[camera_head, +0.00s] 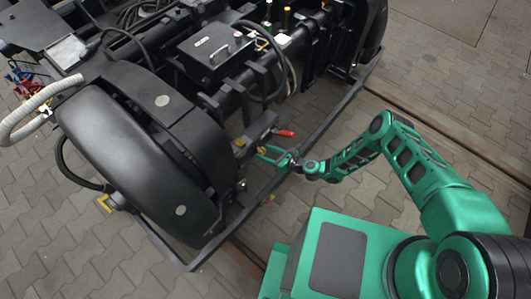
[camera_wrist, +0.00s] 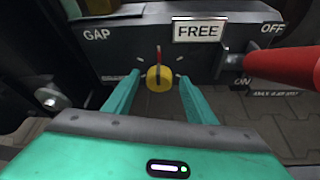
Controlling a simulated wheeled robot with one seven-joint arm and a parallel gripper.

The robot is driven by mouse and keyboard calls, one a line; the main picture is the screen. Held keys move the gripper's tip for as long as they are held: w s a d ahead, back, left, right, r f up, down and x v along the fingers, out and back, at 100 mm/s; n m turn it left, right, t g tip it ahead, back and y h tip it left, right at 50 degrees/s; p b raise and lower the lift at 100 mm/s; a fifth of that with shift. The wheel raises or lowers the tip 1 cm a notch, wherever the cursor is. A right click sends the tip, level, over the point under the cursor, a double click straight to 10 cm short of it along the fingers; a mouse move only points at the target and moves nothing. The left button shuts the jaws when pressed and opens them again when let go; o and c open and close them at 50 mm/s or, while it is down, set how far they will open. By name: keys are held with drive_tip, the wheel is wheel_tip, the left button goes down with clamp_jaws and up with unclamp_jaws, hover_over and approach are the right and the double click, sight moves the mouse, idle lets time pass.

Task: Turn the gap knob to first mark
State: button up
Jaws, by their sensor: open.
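The gap knob (camera_wrist: 160,78) is yellow with a red pointer standing straight up, on a dark panel below and right of the word GAP. Pale marks fan out around it. In the head view my gripper (camera_head: 262,152) reaches the panel from the right.
A red handle (camera_wrist: 285,65) sticks out right of the knob, by the OFF and ON labels; it also shows in the head view (camera_head: 285,133). A FREE plate (camera_wrist: 198,30) is above. A dark frame bar (camera_head: 325,125) runs along the bogie's near side.

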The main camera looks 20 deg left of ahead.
drive_tip(key=shift+w+a+f, duration=0.1)
drive_tip(key=shift+a+f, duration=0.05)
drive_tip(key=shift+a, duration=0.15)
drive_tip(key=shift+c, duration=0.6)
drive_tip(key=c, duration=0.9)
